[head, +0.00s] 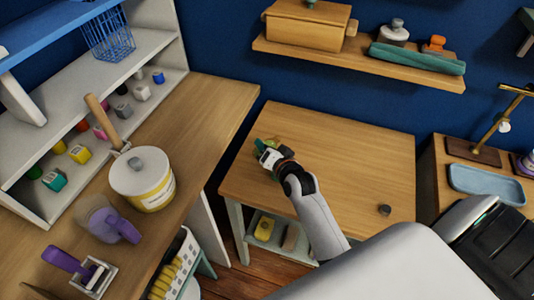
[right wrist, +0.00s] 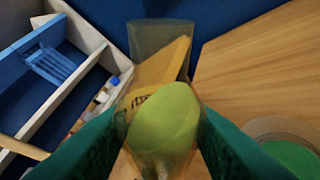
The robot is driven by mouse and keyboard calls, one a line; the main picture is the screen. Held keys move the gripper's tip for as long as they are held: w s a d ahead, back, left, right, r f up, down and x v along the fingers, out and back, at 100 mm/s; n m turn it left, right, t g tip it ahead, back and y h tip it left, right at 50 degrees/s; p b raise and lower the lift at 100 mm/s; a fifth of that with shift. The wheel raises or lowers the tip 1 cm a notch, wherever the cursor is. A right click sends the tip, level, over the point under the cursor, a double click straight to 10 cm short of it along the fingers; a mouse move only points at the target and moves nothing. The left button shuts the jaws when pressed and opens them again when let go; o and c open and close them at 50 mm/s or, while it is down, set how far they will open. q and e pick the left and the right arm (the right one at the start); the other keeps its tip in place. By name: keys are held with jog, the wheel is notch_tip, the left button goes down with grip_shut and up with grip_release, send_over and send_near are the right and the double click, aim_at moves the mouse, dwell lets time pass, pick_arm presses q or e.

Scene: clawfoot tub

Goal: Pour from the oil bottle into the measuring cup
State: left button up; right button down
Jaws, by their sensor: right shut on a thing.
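My right gripper (head: 268,158) is over the left part of the wooden table, shut on a see-through vessel, which I take to be the oil bottle. In the right wrist view the bottle (right wrist: 165,120) is between the two teal fingers and holds yellow-green liquid. A clear greyish cylinder (right wrist: 160,38) shows just beyond it; I cannot tell whether it is part of the bottle or a separate cup. In the head view the gripper hides most of the bottle, and only small green patches show. I cannot clearly make out the measuring cup. My left gripper is out of view.
The wooden table (head: 345,160) is mostly bare, with a small dark round piece (head: 384,210) near its front right. A white lidded pot (head: 142,180) stands on the left counter. A round green-centred thing (right wrist: 290,155) shows at lower right in the wrist view.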

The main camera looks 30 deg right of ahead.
jog(key=shift+f+b, duration=0.2)
jog(key=shift+b, duration=0.2)
notch_tip(320, 180, down, 3)
jog(key=m+t+y+b, duration=0.1)
jog(key=m+b, duration=0.1)
jog(key=b, duration=0.5)
jog(key=shift+a+m, duration=0.15)
jog(key=shift+m, duration=0.15)
jog(key=shift+r, duration=0.35)
